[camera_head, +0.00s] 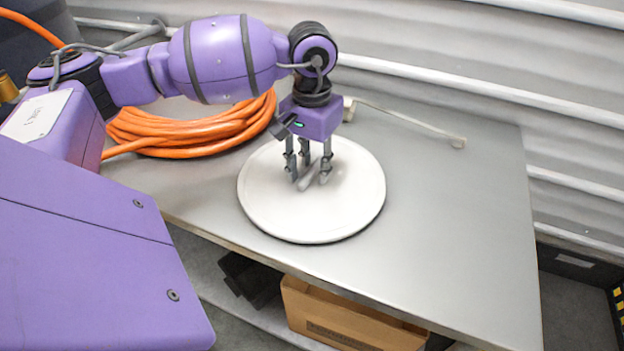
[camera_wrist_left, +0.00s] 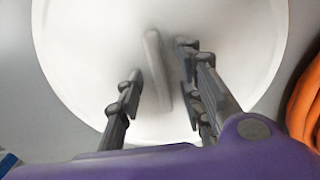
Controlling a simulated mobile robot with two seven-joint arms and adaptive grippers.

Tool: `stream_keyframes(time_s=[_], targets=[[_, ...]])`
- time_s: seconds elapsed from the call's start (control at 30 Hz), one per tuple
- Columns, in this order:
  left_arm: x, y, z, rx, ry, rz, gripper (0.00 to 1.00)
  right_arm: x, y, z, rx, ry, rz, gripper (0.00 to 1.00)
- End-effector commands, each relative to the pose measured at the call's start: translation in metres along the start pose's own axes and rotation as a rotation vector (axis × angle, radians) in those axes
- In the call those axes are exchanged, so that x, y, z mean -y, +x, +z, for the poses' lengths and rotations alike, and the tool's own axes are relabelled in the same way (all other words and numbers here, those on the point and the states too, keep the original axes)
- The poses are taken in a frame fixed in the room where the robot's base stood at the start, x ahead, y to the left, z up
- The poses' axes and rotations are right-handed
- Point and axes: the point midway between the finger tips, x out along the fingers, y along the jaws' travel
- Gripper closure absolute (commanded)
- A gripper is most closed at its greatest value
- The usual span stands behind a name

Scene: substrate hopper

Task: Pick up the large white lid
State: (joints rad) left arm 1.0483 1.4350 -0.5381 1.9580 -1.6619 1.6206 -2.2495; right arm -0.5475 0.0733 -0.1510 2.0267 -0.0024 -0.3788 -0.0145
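The large white lid (camera_head: 335,222) is a round, flat disc lying on the grey metal table, and it fills most of the left wrist view (camera_wrist_left: 78,50). A narrow raised bar handle (camera_wrist_left: 154,68) stands at its middle. My left gripper (camera_head: 310,177) points down over the middle of the lid. Its grey fingers are apart, on either side of the handle, and in the left wrist view a gap shows between the handle and the left finger. Whether the right-hand fingers touch the handle I cannot tell. My right gripper is not in view.
A coil of orange hose (camera_head: 190,135) lies on the table (camera_head: 460,220) left of the lid. A thin pale rod (camera_head: 410,122) lies behind it. The table's right side is clear. A corrugated wall (camera_head: 480,60) stands behind. A cardboard box (camera_head: 345,318) sits below the front edge.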

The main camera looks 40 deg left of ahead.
Motion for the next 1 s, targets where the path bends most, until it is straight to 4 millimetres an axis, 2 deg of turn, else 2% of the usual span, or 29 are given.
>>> stream_keyframes(time_s=[0.4, 0.67, 1.0], targets=[[0.0, 0.0011, 0.0, 0.0, 0.0, 0.0, 0.66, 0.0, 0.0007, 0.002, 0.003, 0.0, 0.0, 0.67], [0.0, 0.0012, 0.0, 0.0, 0.0, 0.0, 1.0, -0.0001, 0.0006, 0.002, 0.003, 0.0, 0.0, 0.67], [-0.0001, 0.0008, -0.0001, -0.001, 0.0, 0.0, 1.0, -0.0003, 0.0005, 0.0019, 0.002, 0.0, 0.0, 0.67]])
